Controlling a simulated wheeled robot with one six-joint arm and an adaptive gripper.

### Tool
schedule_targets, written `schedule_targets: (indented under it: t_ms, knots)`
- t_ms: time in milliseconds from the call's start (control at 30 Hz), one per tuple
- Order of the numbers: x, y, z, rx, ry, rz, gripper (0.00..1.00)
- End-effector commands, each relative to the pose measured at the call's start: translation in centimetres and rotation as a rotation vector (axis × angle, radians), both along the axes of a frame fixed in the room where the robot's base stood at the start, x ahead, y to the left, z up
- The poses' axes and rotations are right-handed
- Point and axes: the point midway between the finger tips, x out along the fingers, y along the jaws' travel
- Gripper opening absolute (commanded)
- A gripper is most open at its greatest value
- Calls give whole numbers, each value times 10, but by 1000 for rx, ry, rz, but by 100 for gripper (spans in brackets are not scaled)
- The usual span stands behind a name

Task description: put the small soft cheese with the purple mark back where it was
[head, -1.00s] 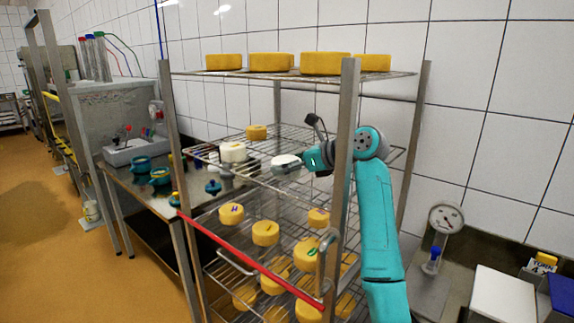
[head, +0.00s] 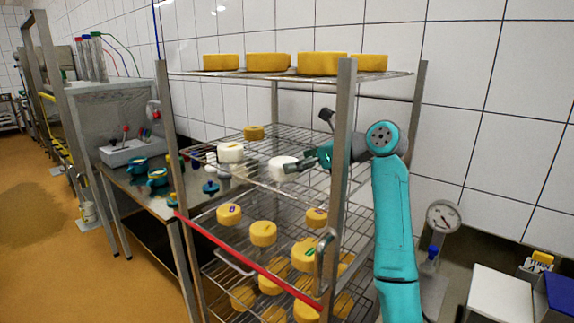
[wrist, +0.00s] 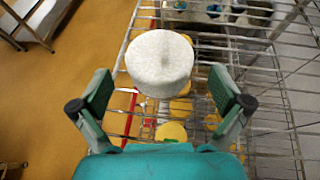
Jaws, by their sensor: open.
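A small white cheese (head: 283,167) is on or just above the wire middle shelf (head: 262,182) of the rack, right at my fingers. No mark can be made out on it. My gripper (head: 297,163) is open beside its right side. In the wrist view the white cheese (wrist: 160,60) is ahead of my gripper (wrist: 161,105), centred between the spread fingers, with a gap to each. A second white cheese (head: 231,153) stands to the left on the same shelf. A purple mark shows on a yellow cheese (head: 229,215) on a lower shelf.
A small yellow cheese (head: 254,132) stands at the back of the middle shelf. Large yellow cheeses (head: 322,64) fill the top shelf above. The front rack post (head: 345,130) is close to my wrist. A red bar (head: 245,262) crosses the rack's front. Bare wire lies between the white cheeses.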

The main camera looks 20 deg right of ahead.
Motion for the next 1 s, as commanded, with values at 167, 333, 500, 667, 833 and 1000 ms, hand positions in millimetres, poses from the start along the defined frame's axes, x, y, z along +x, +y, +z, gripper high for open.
schedule_targets:
  t_ms: [167,333,500,667,833,1000]
  knots:
    - [-24,-25,14,-1,-1,-2,100]
    - [-40,-41,24,-1,-1,-2,100]
    - [-49,-48,28,0,0,0,100]
    - [-50,-50,29,0,1,1,100]
    - [-50,-50,29,0,1,1,100]
    - [-50,-50,29,-1,1,0,100]
